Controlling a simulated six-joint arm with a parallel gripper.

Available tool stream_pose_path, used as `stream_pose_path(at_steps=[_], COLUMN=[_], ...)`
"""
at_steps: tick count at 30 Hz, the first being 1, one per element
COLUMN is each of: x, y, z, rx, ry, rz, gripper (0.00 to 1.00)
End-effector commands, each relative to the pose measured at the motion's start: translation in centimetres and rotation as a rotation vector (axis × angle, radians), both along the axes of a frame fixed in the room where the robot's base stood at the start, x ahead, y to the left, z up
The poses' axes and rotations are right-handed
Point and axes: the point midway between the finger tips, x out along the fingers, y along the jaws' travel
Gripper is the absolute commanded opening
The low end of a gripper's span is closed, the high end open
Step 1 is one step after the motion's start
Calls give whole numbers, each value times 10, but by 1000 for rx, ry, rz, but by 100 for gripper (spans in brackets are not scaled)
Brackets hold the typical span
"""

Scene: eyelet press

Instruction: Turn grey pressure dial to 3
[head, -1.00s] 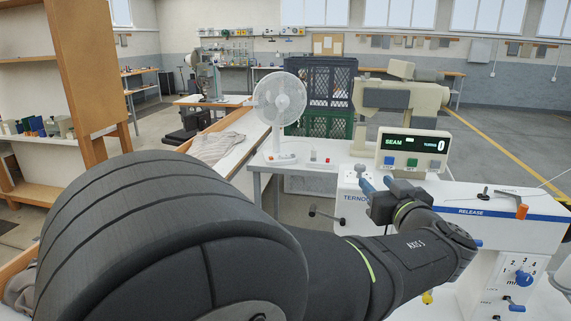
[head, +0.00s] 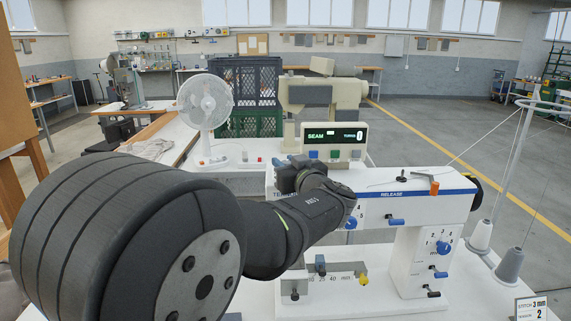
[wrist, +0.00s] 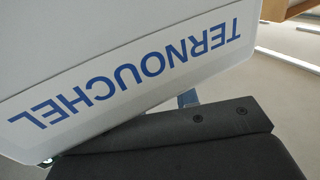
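A white press machine (head: 428,211) stands on the table, lettered RELEASE in the head view and TERNOUCHEL (wrist: 130,70) in the wrist view. A blue dial (head: 443,247) with numbers around it is on its right column. Another blue knob (head: 351,223), partly behind my arm, has a 4 beside it. I cannot make out a grey pressure dial; my arm covers part of the machine front. My gripper (head: 283,166) is at the machine's left end, below the display. In the wrist view a blue finger (wrist: 188,98) shows beside the lettered panel. Finger spacing is unclear.
A fan (head: 205,105) stands at left, crates (head: 245,95) behind. Thread cones (head: 509,265) and a STITCH 3 mm, TENSION 2 card (head: 531,309) are at right.

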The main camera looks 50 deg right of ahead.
Motion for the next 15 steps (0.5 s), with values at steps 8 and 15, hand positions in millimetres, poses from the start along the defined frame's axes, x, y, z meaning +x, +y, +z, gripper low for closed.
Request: stream_pose_path(at_steps=[8,15], x=[0,0], y=[0,-2], z=[0,0], rx=[0,-2], ry=[0,-1], rz=[10,160], gripper=[2,2])
